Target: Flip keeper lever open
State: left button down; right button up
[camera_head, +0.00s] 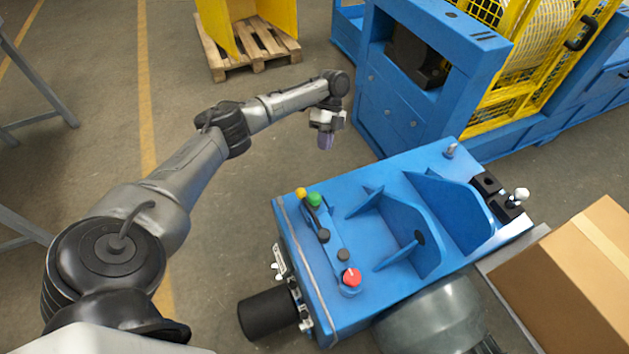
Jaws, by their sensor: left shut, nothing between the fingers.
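A blue machine frame (345,228) with upright blue plates stands right of centre. At its right end is a black block (490,184) with a pale-knobbed lever (521,194). On its left side are a yellow knob (300,193), a green knob (314,199), a black handle (323,235) and a red knob (350,277). I cannot tell for certain which part is the keeper lever. My left gripper (325,144) is shut and empty, pointing down beyond the frame's far left corner, apart from it. My right gripper is not in view.
A cardboard box (565,285) stands at the lower right, close to the frame. A large blue machine with a yellow mesh guard (505,90) is behind. A wooden pallet (250,50) lies at the back. The floor between my arm and the frame is clear.

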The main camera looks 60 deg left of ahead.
pick_arm(q)
jog(key=shift+a+r+m, duration=0.1)
jog(key=shift+a+m, duration=0.05)
jog(key=shift+m, duration=0.65)
jog(key=s+d+f+b, duration=0.2)
jog(key=s+d+f, duration=0.2)
jog(key=s+f, duration=0.3)
jog(key=shift+x, duration=1.15)
jog(key=shift+w+f, duration=0.1)
jog(key=shift+w, duration=0.05)
